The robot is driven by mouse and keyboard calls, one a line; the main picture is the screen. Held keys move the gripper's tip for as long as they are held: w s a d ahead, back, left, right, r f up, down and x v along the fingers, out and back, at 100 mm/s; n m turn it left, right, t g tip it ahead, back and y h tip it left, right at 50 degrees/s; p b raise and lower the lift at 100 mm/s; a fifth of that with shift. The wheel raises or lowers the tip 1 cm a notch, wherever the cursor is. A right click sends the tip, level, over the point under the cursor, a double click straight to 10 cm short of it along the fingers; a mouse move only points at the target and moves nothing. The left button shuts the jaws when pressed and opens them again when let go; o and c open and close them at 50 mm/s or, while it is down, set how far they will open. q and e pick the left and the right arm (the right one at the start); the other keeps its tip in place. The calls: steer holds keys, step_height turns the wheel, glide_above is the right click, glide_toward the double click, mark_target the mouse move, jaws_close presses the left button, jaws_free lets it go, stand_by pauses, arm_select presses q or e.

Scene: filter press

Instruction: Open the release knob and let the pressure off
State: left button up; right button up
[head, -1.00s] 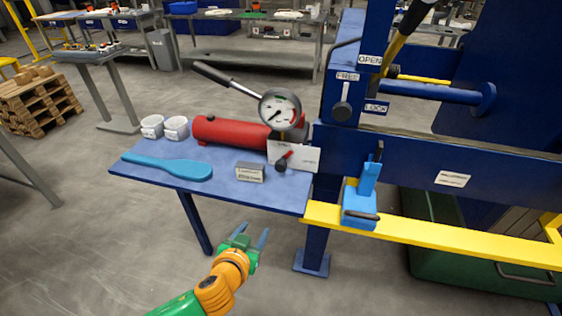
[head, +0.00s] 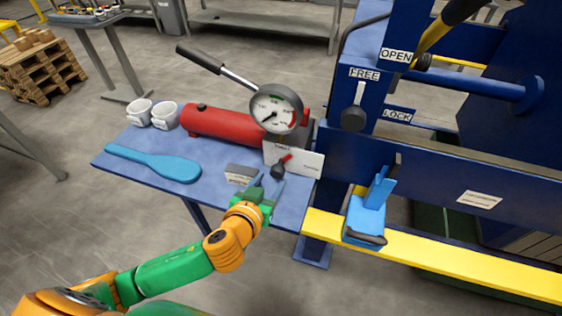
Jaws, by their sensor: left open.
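The release knob (head: 279,168), black with a red lever, sits on the front of the pump at the blue side table's right end. The lever points up and to the right. The red pump cylinder (head: 225,126) lies behind it, with a round white-faced pressure gauge (head: 276,108) above; its exact reading is too small to tell. My left gripper (head: 267,183) is open and empty just in front of and below the knob, fingers pointing at it. Whether a finger touches the knob cannot be told. My right gripper is out of view.
On the blue table (head: 145,182) are a blue paddle (head: 155,163), two white cups (head: 152,115) and a small label block (head: 240,174) close to my gripper. The blue press frame (head: 440,165), with a light blue clamp (head: 368,210) on a yellow rail, stands right.

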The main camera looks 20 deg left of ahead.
mark_target(276, 173)
arm_select(q)
steer(key=x, duration=0.6)
steer(key=shift+w+f, duration=0.1)
steer(key=shift+w, duration=0.1)
jaws_close()
